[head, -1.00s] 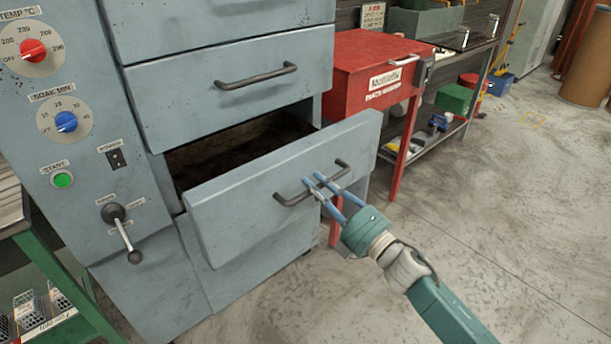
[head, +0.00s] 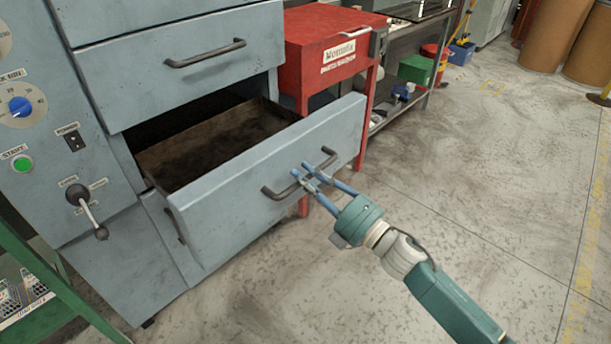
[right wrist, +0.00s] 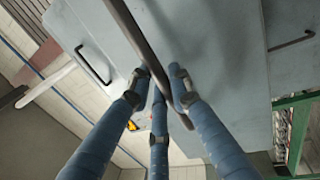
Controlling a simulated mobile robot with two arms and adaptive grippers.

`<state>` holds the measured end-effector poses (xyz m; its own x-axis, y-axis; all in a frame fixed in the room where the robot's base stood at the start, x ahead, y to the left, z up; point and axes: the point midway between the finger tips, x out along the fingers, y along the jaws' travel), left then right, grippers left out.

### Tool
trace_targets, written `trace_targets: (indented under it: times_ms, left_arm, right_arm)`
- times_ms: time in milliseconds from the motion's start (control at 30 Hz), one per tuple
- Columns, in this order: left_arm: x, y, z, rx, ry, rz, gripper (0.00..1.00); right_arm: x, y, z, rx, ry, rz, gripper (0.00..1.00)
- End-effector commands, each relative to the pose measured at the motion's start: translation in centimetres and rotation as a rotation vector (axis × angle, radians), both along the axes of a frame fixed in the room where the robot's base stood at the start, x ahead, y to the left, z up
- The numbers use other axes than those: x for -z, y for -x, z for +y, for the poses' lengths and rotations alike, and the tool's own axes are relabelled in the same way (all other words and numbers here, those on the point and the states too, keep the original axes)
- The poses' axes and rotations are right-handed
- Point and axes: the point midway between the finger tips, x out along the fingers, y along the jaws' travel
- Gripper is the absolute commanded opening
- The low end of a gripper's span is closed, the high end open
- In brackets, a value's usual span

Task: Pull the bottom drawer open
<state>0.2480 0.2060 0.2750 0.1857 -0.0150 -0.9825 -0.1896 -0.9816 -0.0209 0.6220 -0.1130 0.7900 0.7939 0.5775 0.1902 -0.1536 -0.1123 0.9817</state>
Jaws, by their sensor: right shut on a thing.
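The bottom drawer (head: 270,185) of the grey-blue cabinet stands well open, and its dark, stained inside (head: 215,142) shows from above with nothing seen in it. Its dark bar handle (head: 285,190) runs across the front panel. My right gripper (head: 312,173) has its blue fingers shut on this handle near the middle. In the right wrist view the handle (right wrist: 140,35) passes between the blue fingers (right wrist: 160,85). My left gripper is not in view.
The closed drawer above has its own handle (head: 205,54). A red cabinet (head: 330,50) stands just right of the open drawer. A green frame (head: 50,285) is at lower left. The concrete floor (head: 480,200) on the right is clear.

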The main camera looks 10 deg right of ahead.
Motion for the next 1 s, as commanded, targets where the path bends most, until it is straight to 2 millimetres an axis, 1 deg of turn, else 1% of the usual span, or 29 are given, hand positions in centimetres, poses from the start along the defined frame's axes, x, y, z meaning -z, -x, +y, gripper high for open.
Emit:
trace_targets:
  times_ms: [33,67,100,133,400,533,667,900,1000]
  left_arm:
    - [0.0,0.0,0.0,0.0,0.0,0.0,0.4]
    - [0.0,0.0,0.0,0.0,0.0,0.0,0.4]
    - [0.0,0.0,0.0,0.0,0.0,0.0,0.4]
    - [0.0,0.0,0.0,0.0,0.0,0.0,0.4]
    - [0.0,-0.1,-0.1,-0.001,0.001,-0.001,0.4]
    - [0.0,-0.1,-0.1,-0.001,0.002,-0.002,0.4]
    - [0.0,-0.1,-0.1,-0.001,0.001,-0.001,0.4]
    - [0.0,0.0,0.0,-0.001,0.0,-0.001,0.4]
    - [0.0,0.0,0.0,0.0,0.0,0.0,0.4]
  right_arm:
    - [0.4,0.0,0.1,0.0,0.003,0.005,0.0]
    - [0.4,0.0,0.1,0.0,0.003,0.005,0.25]
    - [0.4,0.0,0.1,0.0,0.003,0.005,0.33]
    - [0.4,0.0,0.0,0.0,0.003,0.005,0.35]
    - [0.2,0.0,0.0,0.0,0.001,0.003,0.35]
    - [0.4,0.7,-0.5,0.002,0.001,0.004,0.35]
    - [0.9,2.5,-1.8,0.002,0.002,0.006,0.35]
    - [2.0,6.6,-4.8,0.001,0.002,0.008,0.35]
    - [2.2,8.0,-5.8,0.001,0.002,0.007,0.35]
